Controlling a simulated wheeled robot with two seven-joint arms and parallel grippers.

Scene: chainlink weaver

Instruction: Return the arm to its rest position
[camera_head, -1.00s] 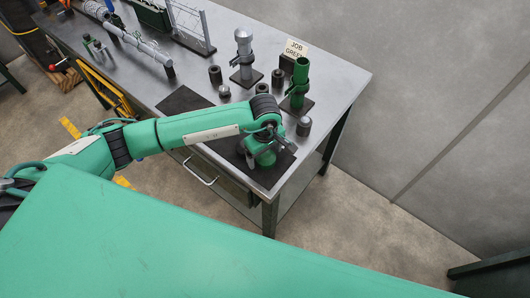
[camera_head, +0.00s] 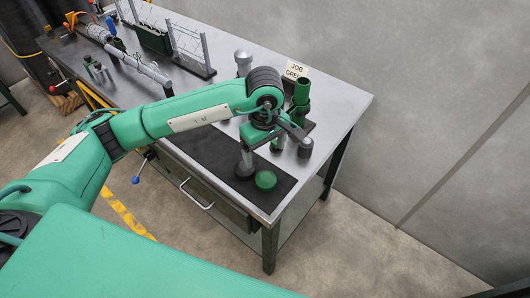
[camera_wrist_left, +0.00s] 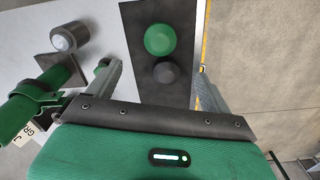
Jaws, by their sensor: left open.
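My left gripper (camera_head: 275,148) is open and empty above the front right part of the bench. In the left wrist view its two fingers stand wide apart. A green round cap (camera_head: 266,180) sits on the dark mat (camera_head: 283,189) below the gripper, touching nothing of it. A dark round piece (camera_wrist_left: 166,72) lies beside the green cap (camera_wrist_left: 160,39) on the mat in the wrist view. In the head view part of the dark piece is hidden behind a finger. My right gripper is not in view.
A green post on a base (camera_head: 302,92) stands close behind the gripper, near the JOB GREEN sign (camera_head: 297,70). A grey knob-like piece (camera_head: 305,147) stands at the bench's right edge. Wire racks (camera_head: 190,50) and a long metal rod (camera_head: 148,68) are at the left back.

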